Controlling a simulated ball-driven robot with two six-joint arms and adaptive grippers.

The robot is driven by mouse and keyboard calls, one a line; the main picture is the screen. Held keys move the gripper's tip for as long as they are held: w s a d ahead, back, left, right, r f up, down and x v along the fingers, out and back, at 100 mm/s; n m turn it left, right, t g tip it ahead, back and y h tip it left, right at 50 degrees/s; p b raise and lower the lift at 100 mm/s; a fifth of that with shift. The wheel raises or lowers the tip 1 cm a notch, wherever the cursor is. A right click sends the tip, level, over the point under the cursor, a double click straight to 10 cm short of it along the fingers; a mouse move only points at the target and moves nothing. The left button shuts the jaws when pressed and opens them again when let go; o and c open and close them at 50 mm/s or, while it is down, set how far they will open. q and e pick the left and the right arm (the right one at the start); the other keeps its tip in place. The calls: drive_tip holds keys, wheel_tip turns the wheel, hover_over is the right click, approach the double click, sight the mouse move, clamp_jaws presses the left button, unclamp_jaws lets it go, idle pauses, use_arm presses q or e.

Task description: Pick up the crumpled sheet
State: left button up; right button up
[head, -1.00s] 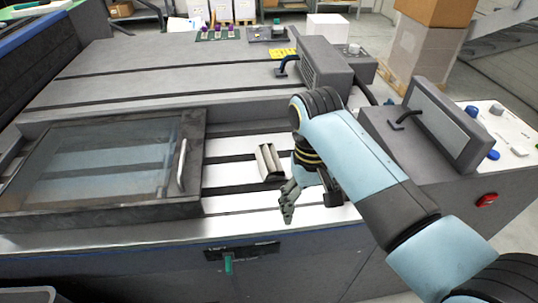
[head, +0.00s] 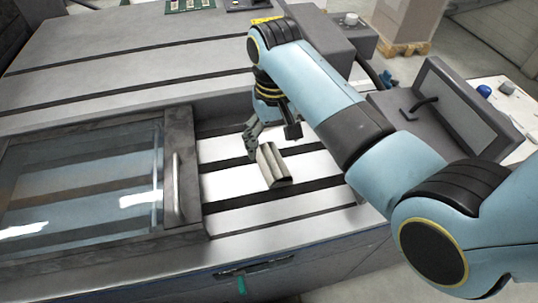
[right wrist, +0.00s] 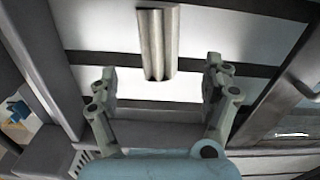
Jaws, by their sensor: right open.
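The crumpled sheet (head: 273,168) is a small, ridged grey-beige piece lying on the pale slatted bed of the machine, right of the glass-lidded frame. My right gripper (head: 270,133) is open and empty, just behind the sheet's far end in the head view. I cannot tell its exact height above the bed. My left gripper is not in view.
The glass-lidded frame (head: 90,185) with its upright handle (head: 178,185) stands left of the sheet. A grey control box with a tilted panel (head: 455,105) stands to the right. A teal tag (head: 241,284) hangs on the machine's front. The slatted bed around the sheet is clear.

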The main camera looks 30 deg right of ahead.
sight(273, 159)
wheel_tip(273, 159, down, 2)
drive_tip(key=shift+s+f, duration=0.1)
drive_tip(key=shift+f, duration=0.4)
drive_tip(key=f, duration=0.5)
drive_tip(key=shift+w+d, duration=0.15)
drive_tip(key=shift+w, duration=0.15)
drive_tip(key=c, duration=0.3)
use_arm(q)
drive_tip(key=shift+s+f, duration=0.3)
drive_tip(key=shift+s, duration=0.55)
use_arm(e)
drive_tip(key=c, duration=0.8)
